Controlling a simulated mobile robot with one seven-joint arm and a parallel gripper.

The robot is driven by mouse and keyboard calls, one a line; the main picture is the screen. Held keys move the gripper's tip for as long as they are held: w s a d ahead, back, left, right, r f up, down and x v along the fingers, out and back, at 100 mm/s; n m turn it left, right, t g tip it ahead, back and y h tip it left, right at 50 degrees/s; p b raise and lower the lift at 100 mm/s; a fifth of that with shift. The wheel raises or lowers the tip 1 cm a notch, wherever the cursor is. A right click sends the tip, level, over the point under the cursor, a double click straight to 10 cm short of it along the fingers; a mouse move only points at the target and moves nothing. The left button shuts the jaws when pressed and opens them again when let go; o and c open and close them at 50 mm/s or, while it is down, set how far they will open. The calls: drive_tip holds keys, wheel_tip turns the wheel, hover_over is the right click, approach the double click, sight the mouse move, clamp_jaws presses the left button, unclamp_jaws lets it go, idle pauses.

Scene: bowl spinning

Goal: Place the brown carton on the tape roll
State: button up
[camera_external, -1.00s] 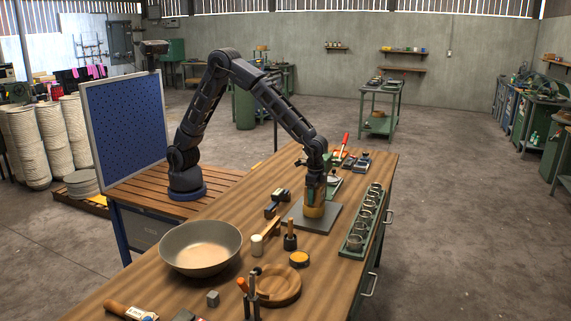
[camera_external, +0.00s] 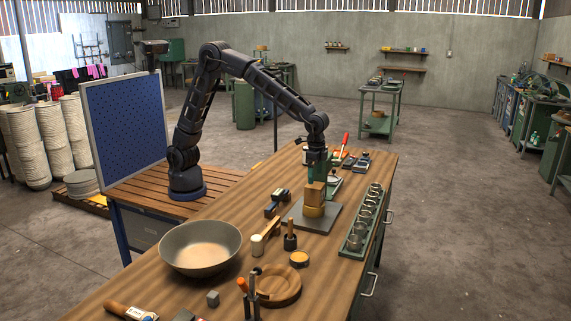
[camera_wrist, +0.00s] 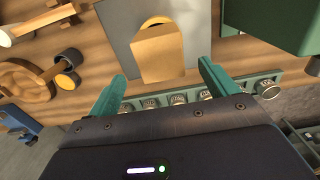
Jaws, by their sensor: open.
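The brown carton (camera_external: 315,193) stands upright on the yellow tape roll (camera_external: 313,210), which lies on a dark grey plate on the bench. In the wrist view the carton (camera_wrist: 160,55) shows from above, with an arc of the tape roll (camera_wrist: 154,21) past its far edge. My gripper (camera_external: 317,173) is above the carton. In the wrist view my gripper's (camera_wrist: 160,80) green fingers are spread wide, with nothing held between them. Whether the fingertips still overlap the carton's top in height I cannot tell.
The grey plate (camera_external: 296,222) lies under the roll. A green rack of small cups (camera_external: 352,243) runs along the right bench edge. A large bowl (camera_external: 178,258), a wooden ring (camera_external: 292,287) and a mallet (camera_external: 290,243) stand toward the front. The air above my gripper is free.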

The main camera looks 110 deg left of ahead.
wheel_tip(320, 180, up, 3)
drive_tip(key=shift+f, duration=0.2)
drive_tip(key=shift+s+r, duration=0.2)
drive_tip(key=shift+r, duration=0.05)
drive_tip(key=s+a+r+t, duration=0.1)
drive_tip(key=s+r, duration=0.5)
drive_tip(key=s, duration=0.5)
drive_tip(key=s+a+r+t, duration=0.1)
drive_tip(key=s+r, duration=0.6)
drive_tip(key=s, duration=0.3)
drive_tip(key=s+f+t, duration=0.2)
drive_tip(key=s, duration=2.1)
drive_tip(key=shift+s+f+t, duration=0.15)
drive_tip(key=shift+s+t, duration=0.15)
drive_tip(key=shift+s, duration=0.1)
